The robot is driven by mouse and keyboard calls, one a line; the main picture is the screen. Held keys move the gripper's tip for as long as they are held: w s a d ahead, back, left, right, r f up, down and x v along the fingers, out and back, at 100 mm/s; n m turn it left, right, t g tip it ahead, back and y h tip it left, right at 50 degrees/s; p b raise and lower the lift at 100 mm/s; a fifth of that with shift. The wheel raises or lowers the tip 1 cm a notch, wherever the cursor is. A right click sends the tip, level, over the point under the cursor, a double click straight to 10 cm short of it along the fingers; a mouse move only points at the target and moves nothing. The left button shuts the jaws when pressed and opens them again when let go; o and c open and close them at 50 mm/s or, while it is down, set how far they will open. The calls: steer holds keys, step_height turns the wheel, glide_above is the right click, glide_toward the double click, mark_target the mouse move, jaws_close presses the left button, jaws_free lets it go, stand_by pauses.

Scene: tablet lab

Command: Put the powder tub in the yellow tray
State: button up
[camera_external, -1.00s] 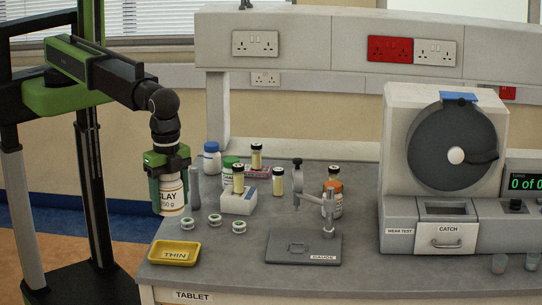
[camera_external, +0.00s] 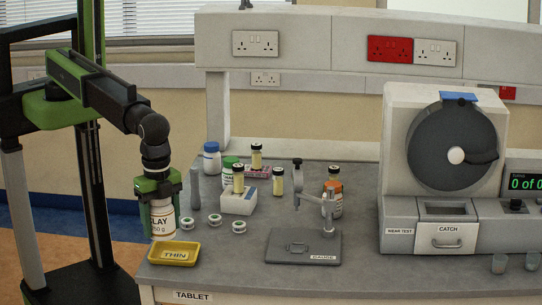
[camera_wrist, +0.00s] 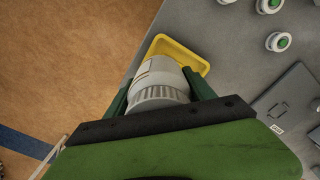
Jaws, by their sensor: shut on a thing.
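The powder tub (camera_external: 162,221) is a white tub with a label reading CLAY. My gripper (camera_external: 158,193) is shut on it near its top and holds it upright at the left edge of the bench. In the wrist view the ribbed lid of the tub (camera_wrist: 158,95) sits between the fingers of my gripper (camera_wrist: 160,100). The yellow tray (camera_external: 174,259), marked THIN, lies on the bench's front left corner, just below and right of the tub in the outside view. In the wrist view the tray (camera_wrist: 190,56) shows beyond the tub, which hides part of it.
Several small white-and-green round pieces (camera_external: 214,220) lie right of the tub. A grey gauge plate (camera_external: 302,246) with a stand is further right. Bottles and vials (camera_external: 230,170) stand behind. A large drum machine (camera_external: 450,150) fills the right side. The bench's left edge is close to the tub.

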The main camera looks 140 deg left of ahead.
mark_target(173, 228)
steer(key=shift+w+a+f+b, duration=0.2)
steer(key=shift+w+a+f, duration=0.25)
steer(key=shift+a, duration=0.15)
steer(key=shift+w+a+f+b, duration=0.15)
steer(key=shift+w+a+f, duration=0.25)
steer(key=shift+a, duration=0.15)
step_height(173, 228, down, 4)
steer(key=b, duration=0.4)
steer(key=shift+s+f, duration=0.1)
steer(key=shift+f, duration=0.1)
steer(key=shift+r, duration=0.3)
steer(key=o, duration=1.4)
steer(key=shift+f, duration=0.15)
steer(key=shift+o, duration=0.2)
